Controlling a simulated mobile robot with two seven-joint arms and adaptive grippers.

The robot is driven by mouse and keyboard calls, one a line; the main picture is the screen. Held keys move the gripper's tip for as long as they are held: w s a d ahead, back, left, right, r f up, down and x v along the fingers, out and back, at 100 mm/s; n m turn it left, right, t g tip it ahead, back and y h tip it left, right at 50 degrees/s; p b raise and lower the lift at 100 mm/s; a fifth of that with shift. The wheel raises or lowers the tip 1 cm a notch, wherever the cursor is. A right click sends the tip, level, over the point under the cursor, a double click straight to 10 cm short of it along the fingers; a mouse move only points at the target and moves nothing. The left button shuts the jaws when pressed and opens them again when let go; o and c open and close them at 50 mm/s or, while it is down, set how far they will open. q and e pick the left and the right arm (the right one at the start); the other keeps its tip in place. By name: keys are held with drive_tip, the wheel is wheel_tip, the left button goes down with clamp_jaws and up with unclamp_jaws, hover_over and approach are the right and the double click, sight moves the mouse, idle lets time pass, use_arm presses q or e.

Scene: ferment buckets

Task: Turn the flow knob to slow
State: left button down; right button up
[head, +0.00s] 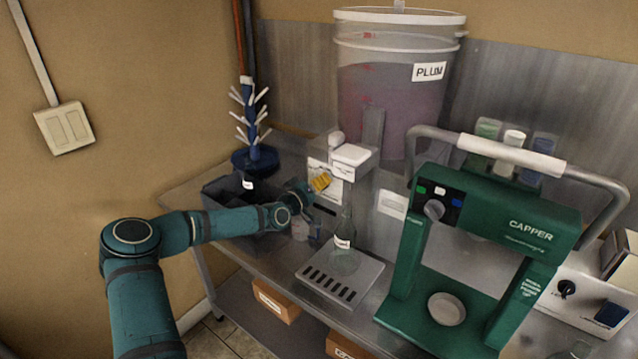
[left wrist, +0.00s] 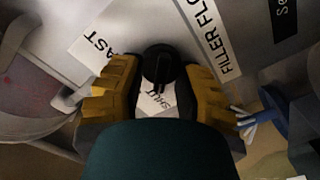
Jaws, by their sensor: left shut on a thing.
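The flow knob (left wrist: 159,64) is small and black in the left wrist view, on a pale panel. My left gripper (left wrist: 161,76) has its yellow fingers on both sides of the knob and is shut on it. A label ending in "AST" (left wrist: 95,40) is at the upper left, "SHUT" (left wrist: 157,99) is below the knob, and "FILLER FLO" (left wrist: 212,35) is at the right. No "slow" label can be read. In the head view my left gripper (head: 319,182) is at the front of the filler (head: 352,157), hiding the knob. My right gripper is out of view.
A labelled bottle (head: 344,257) stands on the drip tray (head: 318,291) close below my gripper. The green capper (head: 506,232) stands right, the plum bucket (head: 392,95) behind, and a dark bin (head: 222,190) and bottle tree (head: 254,135) left.

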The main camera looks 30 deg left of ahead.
use_arm(q)
drive_tip(key=shift+m+b, duration=0.4)
drive_tip(key=shift+b, duration=0.4)
drive_tip(key=m+b, duration=0.4)
drive_tip(key=b, duration=0.1)
drive_tip(key=m+b, duration=0.2)
drive_tip(key=b, duration=0.1)
drive_tip(key=shift+d+r+m, duration=0.15)
drive_tip(key=shift+d+m, duration=0.15)
drive_tip(key=shift+r+m+b, duration=0.15)
drive_tip(key=shift+m+b, duration=0.55)
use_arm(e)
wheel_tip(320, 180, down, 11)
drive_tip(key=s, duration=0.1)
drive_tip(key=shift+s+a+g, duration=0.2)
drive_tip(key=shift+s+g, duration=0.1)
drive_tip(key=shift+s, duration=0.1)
use_arm(q)
drive_tip(key=c, duration=0.6)
unclamp_jaws()
drive_tip(key=shift+w, duration=0.1)
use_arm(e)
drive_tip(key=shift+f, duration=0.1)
